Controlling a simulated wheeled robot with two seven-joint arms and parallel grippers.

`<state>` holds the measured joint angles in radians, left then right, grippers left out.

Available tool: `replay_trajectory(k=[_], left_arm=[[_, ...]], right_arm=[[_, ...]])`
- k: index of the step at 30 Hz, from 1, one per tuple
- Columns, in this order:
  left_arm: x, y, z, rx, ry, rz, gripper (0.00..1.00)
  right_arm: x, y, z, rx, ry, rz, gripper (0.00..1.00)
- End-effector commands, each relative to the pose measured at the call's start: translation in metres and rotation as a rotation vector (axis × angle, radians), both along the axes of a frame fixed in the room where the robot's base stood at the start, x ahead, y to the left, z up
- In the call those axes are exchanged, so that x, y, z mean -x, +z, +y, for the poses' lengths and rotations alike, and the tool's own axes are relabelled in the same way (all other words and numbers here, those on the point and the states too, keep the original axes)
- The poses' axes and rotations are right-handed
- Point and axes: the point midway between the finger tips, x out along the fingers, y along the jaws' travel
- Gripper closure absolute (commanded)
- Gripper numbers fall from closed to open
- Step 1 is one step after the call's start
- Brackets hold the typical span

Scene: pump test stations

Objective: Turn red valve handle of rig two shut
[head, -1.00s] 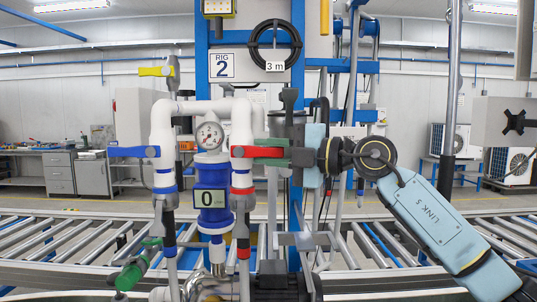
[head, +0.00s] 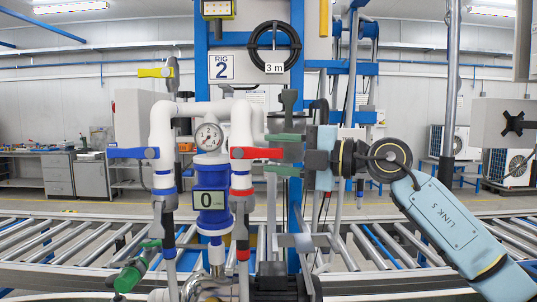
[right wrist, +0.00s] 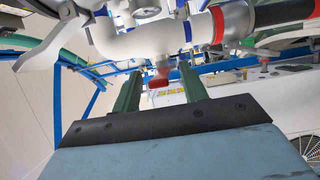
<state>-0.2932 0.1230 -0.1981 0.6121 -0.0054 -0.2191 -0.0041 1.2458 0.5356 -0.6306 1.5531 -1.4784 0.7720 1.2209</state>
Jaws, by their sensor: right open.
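The red valve handle (head: 257,153) of rig two sits on the right-hand vertical white pipe. It points level to the right, crosswise to the pipe. My right gripper (head: 284,154) has its green fingers apart, one above and one below the handle's free end, with gaps to it. In the right wrist view the handle's red end (right wrist: 160,76) shows between the fingertips of the right gripper (right wrist: 158,78). The rig sign (head: 222,66) reads RIG 2. My left gripper is not in view.
A blue handle (head: 133,152) points left on the left pipe, and a yellow handle (head: 156,72) is above it. A gauge (head: 209,136) and a blue meter reading 0 (head: 210,199) stand between the pipes. A roller conveyor (head: 70,238) runs behind.

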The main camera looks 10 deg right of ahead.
Motion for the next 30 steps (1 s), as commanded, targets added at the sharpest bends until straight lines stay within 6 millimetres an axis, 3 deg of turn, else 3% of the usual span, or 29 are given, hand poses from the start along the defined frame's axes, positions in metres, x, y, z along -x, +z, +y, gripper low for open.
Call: replay_trajectory(k=[6, 13, 19, 30], left_arm=[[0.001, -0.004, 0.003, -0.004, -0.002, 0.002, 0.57], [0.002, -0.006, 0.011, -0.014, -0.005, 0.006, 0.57], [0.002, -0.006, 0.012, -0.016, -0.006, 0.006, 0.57], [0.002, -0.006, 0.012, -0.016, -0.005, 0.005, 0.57]], right_arm=[[0.024, -0.002, -0.046, 0.002, -0.004, 0.0, 0.57], [0.045, -0.003, -0.082, 0.002, -0.003, 0.002, 0.57], [0.053, -0.002, -0.095, 0.001, 0.0, 0.0, 0.57], [0.054, -0.002, -0.096, 0.0, 0.0, 0.0, 0.57]])
